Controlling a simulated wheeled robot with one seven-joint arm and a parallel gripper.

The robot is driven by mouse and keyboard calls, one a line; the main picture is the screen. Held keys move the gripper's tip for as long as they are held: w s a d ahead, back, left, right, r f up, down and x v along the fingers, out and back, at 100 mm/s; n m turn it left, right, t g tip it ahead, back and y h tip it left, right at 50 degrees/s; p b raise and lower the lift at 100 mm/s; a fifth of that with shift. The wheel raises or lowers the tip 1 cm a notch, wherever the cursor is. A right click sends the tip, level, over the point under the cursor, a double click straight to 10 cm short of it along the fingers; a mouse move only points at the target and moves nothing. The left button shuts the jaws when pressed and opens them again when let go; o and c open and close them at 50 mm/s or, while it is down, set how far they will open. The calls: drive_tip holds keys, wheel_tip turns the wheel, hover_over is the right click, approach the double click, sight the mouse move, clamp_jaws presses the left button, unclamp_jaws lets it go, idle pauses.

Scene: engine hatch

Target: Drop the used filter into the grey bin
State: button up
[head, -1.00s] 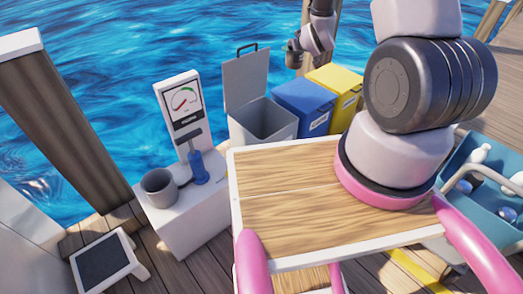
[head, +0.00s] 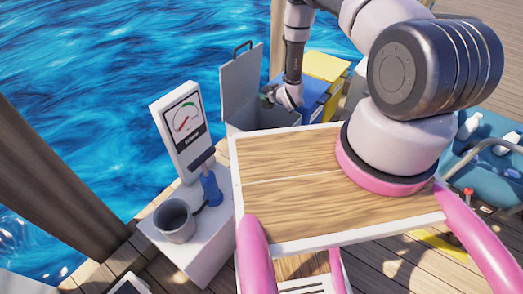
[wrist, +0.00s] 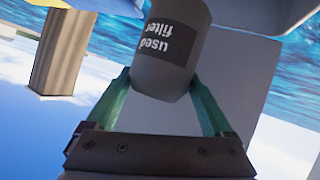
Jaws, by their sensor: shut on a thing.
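The used filter (wrist: 170,45) is a grey cylinder with a dark "used filter" label, upside down in the wrist view. My gripper (wrist: 162,92) is shut on it, with a green finger on each side. In the head view my gripper (head: 275,97) is over the right part of the grey bin's opening, and the filter is hard to make out there. The grey bin (head: 236,126) stands behind the wooden table top, its lid (head: 242,82) raised. My gripper and the table hide much of the bin. Pale grey panels fill the right of the wrist view.
A blue bin (head: 316,100) and a yellow bin (head: 328,66) stand right of the grey bin. A gauge stand (head: 182,120) and a grey cup (head: 175,220) are on a white cabinet at left. A teal crate (head: 480,165) is at right.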

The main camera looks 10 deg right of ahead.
sight(267, 102)
drive_tip(key=shift+a+f, duration=0.1)
drive_tip(key=shift+f, duration=3.05)
drive_tip(key=o, duration=1.4)
drive_tip(key=shift+o, duration=0.2)
drive_tip(key=v, duration=1)
drive_tip(key=shift+s+r, duration=0.2)
drive_tip(key=shift+s, duration=0.15)
drive_tip(key=shift+w, duration=0.1)
